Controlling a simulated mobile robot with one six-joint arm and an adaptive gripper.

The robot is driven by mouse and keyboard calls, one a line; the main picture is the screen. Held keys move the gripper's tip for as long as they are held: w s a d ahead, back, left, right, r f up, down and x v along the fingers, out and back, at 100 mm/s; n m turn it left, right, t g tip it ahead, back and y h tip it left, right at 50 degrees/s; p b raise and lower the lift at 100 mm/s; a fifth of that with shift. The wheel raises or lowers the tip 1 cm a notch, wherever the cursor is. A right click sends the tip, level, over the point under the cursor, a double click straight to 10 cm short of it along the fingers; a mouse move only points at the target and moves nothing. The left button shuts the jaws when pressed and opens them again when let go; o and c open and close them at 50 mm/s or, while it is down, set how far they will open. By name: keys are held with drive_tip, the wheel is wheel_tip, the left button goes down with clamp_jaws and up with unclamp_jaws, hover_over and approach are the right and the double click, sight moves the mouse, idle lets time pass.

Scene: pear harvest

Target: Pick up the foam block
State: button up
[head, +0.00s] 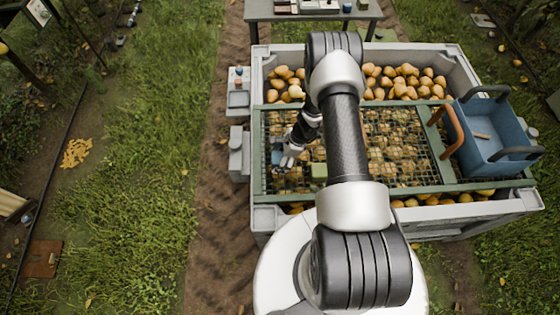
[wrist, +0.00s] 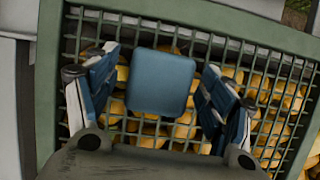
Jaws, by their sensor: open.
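A smooth blue block with rounded edges (wrist: 160,81), which looks like the foam block, is over the wire mesh in the wrist view. My gripper (wrist: 160,98) is open, with one blue-and-white finger on each side of the block and a visible gap to both. How far the fingertips are above the mesh is hard to tell. In the head view my gripper (head: 288,160) is low over the left part of the mesh. The blue block (head: 277,157) shows only as a small patch beside it, partly hidden by the fingers.
A green-framed mesh (head: 410,150) covers part of a grey bin (head: 256,75) full of pears. A small olive-green block (head: 319,171) is on the mesh, right of my gripper. A blue basket (head: 478,150) with raised handles stands at the right. A table (head: 262,12) is behind.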

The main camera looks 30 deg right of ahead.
drive_tip(key=shift+c, duration=0.4)
drive_tip(key=c, duration=1)
